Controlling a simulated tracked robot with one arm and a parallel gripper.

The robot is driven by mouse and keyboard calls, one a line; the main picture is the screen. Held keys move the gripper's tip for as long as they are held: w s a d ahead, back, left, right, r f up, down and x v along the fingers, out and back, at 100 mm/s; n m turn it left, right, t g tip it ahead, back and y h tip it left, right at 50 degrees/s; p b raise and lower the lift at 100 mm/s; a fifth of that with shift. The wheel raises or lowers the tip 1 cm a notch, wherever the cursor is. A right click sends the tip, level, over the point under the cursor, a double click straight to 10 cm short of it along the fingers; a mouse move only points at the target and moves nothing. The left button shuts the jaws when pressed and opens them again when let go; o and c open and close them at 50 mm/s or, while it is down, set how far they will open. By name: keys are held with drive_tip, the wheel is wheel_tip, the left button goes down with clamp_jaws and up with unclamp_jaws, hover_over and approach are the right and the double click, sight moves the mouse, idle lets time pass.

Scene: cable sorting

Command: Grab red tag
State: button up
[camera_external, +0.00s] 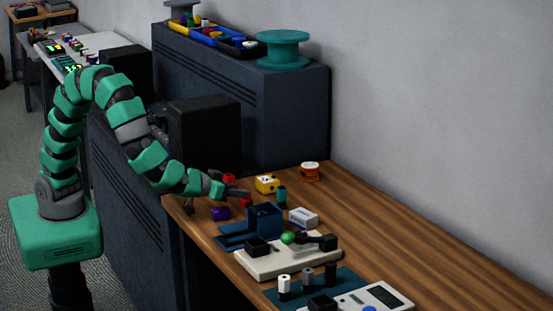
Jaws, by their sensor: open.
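A small red piece (229,178), which looks like the red tag, shows just behind my gripper (222,199) near the table's far left edge. My gripper is open, with its dark fingers low over the table. More red shows right at the fingers, and I cannot tell whether it is part of the same piece. The fingers partly hide the red, and I cannot tell whether they touch it.
A purple piece (221,213) lies just in front of my gripper. A yellow block (266,184), a teal cylinder (281,196) and an orange spool (310,171) stand to the right. A blue fixture (264,219) and white device (287,257) are nearer. The table's right side (430,250) is clear.

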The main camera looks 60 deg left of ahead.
drive_tip(key=shift+x, duration=1.3)
clamp_jaws()
